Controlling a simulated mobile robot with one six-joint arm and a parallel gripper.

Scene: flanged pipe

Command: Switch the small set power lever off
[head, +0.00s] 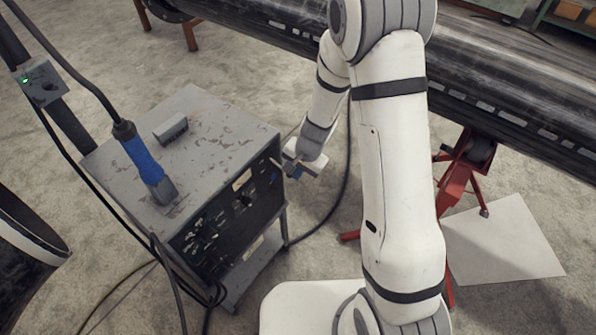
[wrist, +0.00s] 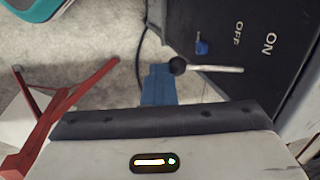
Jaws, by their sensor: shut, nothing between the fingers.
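The small set (head: 222,131) is a worn grey cabinet at left in the head view. Its dark front panel (wrist: 212,22) shows ON and OFF lettering at the upper right of the wrist view. A silver lever (wrist: 215,69) with a black ball knob (wrist: 177,65) crosses near the panel's lower edge. Which marking it is set to I cannot tell. My gripper (head: 297,171) is beside the cabinet's front. Its blue fingers (wrist: 158,84) are shut and empty, close to the knob in the wrist view; contact is unclear.
A small blue part (wrist: 202,46) sits on the panel. A blue-handled tool (head: 147,164) and a small grey block (head: 171,130) lie on the cabinet top. Cables hang at left. A large dark pipe (head: 505,75) on a red stand (head: 466,172) is behind my arm.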

